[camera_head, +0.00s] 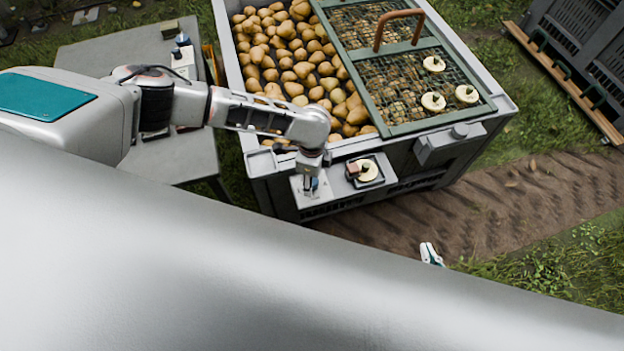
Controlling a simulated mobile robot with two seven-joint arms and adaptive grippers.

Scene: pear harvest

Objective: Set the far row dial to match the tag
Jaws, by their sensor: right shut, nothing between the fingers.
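A cream round piece (368,171), perhaps a dial, sits on a dark square base on the bin's front ledge, with a small pinkish-brown block beside it. Left of it is a pale plate (297,186); I cannot read any marking on it. My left gripper (312,190) points down over this plate; its fingers are small and partly hidden, and I cannot tell if they touch anything. My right gripper (431,254) shows only its white and teal fingertips above my body, shut and empty, over the soil. I cannot tell which piece is the far row dial or the tag.
A grey bin (258,166) holds many pears, with a green-framed mesh lid (365,70) and cream discs (433,101) on its right part. A grey table (190,160) stands left, dark crates (580,45) at top right. Soil and grass lie open at right.

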